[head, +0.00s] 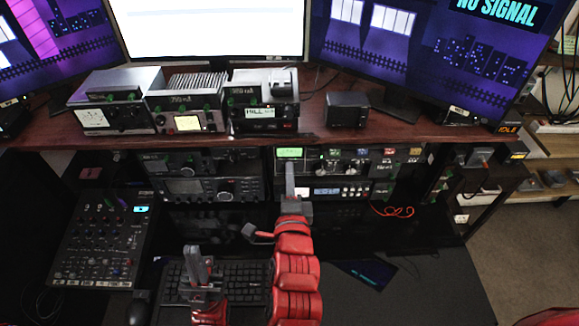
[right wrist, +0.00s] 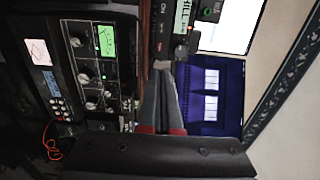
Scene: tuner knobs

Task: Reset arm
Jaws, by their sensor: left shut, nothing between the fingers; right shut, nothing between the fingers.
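My right gripper (head: 289,168) is shut and empty. Its arm reaches up the middle of the head view, and its fingers overlap the front of the tuner unit (head: 345,155) with the small green display, just below that display. In the right wrist view the fingers (right wrist: 162,80) are closed together and point upward, beside the tuner panel (right wrist: 85,65) with its knobs and green screen. I cannot tell whether they touch it. My left gripper (head: 196,256) is shut and empty, low over the keyboard (head: 245,282) on the lower desk.
A shelf (head: 330,132) above carries several radio boxes, a small black box (head: 347,108) and monitors (head: 205,25). Another radio (head: 205,187) sits left of the tuner. A mixer (head: 98,240) lies at the left. A red cable (head: 392,211) hangs right of my right arm.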

